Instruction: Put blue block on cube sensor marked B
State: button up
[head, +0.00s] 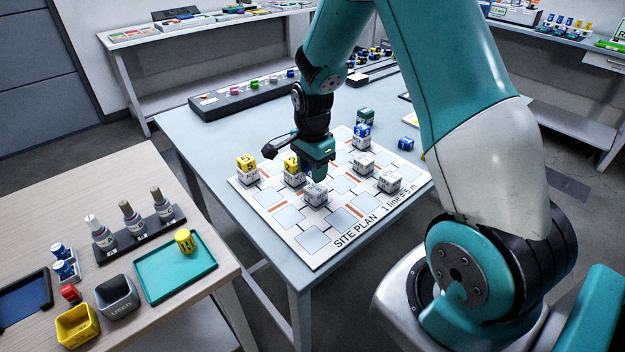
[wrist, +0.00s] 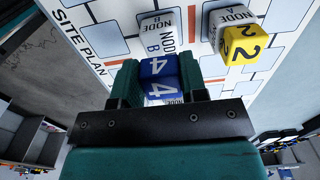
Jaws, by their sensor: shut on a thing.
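My gripper (wrist: 158,85) is shut on a blue block (wrist: 160,78) marked 4, which sits between its two green fingers in the wrist view. The white cube sensor marked B (wrist: 163,28) is just beyond the block in that view, with its top bare where it shows. I cannot tell whether block and sensor touch. In the head view my gripper (head: 318,168) is low over the site plan, close behind a bare white cube (head: 315,195) that seems to be sensor B. The held block is mostly hidden there.
The site plan board (head: 312,240) lies on the grey table. Sensor A (wrist: 223,18) bears a yellow block (wrist: 240,45) marked 2, close beside B. Other cubes stand left (head: 248,176) and right (head: 389,181). A loose blue block (head: 406,144) lies at the right. The board's front is clear.

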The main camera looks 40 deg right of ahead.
aim_at(313, 189)
jog(key=shift+f, duration=1.8)
jog(key=shift+f, duration=0.1)
jog(key=o, duration=0.9)
notch_tip(313, 189, up, 12)
jog(key=shift+f, duration=0.15)
jog(key=s+a+r+n+y, duration=0.1)
jog(key=s+a+r+n, duration=0.45)
jog(key=a+n, duration=0.2)
jog(key=s+a+r+n+y, duration=0.2)
jog(key=s+a+r+n, duration=0.2)
jog(key=s+a+n, duration=0.4)
jog(key=s+a+r+n+y, duration=0.1)
jog(key=s+a+r+n, duration=0.1)
jog(key=s+a+n, duration=0.5)
jog(key=shift+s+n, duration=0.9)
jog(key=shift+n, duration=0.25)
